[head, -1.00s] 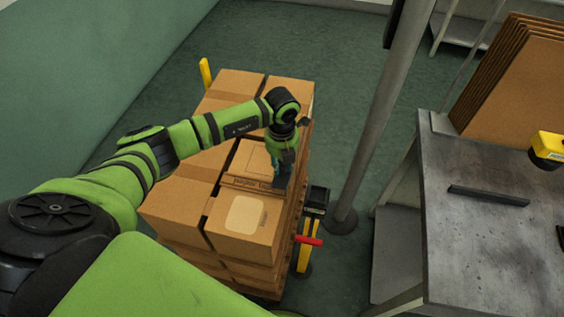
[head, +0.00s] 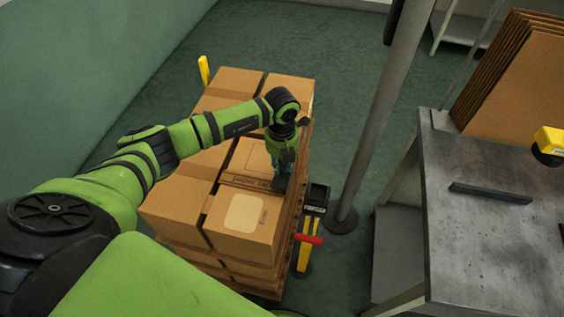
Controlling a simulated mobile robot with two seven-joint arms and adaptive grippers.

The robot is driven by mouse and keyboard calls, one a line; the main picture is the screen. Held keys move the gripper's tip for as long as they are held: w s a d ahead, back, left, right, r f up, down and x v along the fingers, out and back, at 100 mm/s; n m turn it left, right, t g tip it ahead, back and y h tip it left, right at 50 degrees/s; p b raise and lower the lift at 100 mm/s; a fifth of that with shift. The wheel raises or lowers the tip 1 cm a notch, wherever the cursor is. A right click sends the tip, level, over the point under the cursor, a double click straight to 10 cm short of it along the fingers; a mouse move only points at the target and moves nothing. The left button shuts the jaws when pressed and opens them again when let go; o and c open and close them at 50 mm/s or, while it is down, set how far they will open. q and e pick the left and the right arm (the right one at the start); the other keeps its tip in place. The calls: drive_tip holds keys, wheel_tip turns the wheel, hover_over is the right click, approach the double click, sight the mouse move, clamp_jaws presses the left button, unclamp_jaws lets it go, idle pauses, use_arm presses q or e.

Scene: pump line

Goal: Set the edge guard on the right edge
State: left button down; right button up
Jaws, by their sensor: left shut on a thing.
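A stack of brown cardboard boxes (head: 235,215) stands in the middle of the head view, its right edge beside my left gripper. My left gripper (head: 281,184) points down at the stack's top near that edge and is shut on the edge guard (head: 245,182). The guard looks like a narrow brown printed cardboard strip reaching left from the fingers across the box tops. The fingers and wrist hide its right end, and I cannot tell whether it touches the boxes. My right gripper is out of view.
A yellow post with a red handle (head: 309,239) and a black box (head: 317,196) stand right of the stack. A grey pole (head: 380,115) rises beyond. A grey table (head: 500,240) at right holds a dark bar (head: 490,193) and cardboard sheets (head: 520,75).

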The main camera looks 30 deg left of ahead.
use_arm(q)
drive_tip(key=shift+f+b, duration=0.35)
drive_tip(key=shift+s+f, duration=0.15)
drive_tip(key=shift+f, duration=0.15)
drive_tip(key=shift+s, duration=0.1)
drive_tip(key=c, duration=0.9)
unclamp_jaws()
drive_tip(key=shift+f, duration=0.15)
drive_tip(key=shift+w, duration=0.2)
drive_tip(key=shift+r, duration=0.2)
